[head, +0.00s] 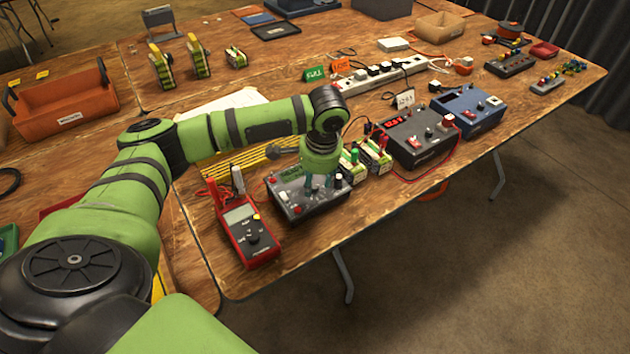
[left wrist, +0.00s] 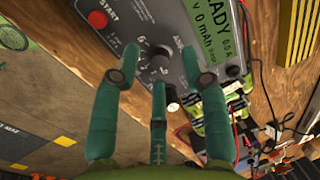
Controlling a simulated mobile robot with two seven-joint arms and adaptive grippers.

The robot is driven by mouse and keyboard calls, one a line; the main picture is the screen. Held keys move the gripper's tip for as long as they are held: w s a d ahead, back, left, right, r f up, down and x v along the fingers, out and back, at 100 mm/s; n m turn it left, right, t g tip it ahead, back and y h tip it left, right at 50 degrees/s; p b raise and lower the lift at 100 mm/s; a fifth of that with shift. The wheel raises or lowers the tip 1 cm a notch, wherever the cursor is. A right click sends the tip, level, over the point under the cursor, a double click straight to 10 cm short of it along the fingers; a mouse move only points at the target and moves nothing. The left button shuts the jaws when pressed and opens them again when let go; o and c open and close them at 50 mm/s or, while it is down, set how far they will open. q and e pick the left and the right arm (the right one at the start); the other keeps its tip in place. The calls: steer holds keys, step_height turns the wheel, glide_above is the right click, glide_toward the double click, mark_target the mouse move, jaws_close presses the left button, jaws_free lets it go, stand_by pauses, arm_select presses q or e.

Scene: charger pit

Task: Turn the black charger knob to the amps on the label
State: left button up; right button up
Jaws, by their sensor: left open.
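A grey charger (head: 310,209) sits near the table's front edge in the head view. My left gripper (head: 318,183) points down over its top panel and hides part of it. In the left wrist view the charger panel (left wrist: 125,20) has a red START button and a green READY screen. The dark charger knob (left wrist: 157,62) stands on the panel by the AMPS scale. My left gripper's open fingers (left wrist: 160,72) are spread around the knob; contact is not clear. A smaller pale-topped knob (left wrist: 172,104) is beside it. The knob's exact setting is unreadable.
A red multimeter (head: 247,232) lies left of the charger. Green-and-white battery packs (head: 376,157) stand close on its right, then another charger (head: 418,138) and a blue one (head: 467,110). A small white card (head: 403,98) stands behind them, its writing too small to read.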

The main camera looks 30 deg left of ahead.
arm_select(q)
steer(key=shift+a+f, duration=0.1)
steer(key=shift+f, duration=0.55)
jaws_close()
steer(key=shift+r+p, duration=0.15)
steer(key=shift+p, duration=0.3)
steer(key=m+p, duration=0.3)
steer(key=p, duration=0.2)
steer(key=shift+r, duration=0.15)
steer(key=m+p, duration=0.2)
steer(key=shift+p, duration=0.35)
steer(key=shift+f+m, duration=0.25)
steer(key=shift+m, duration=0.15)
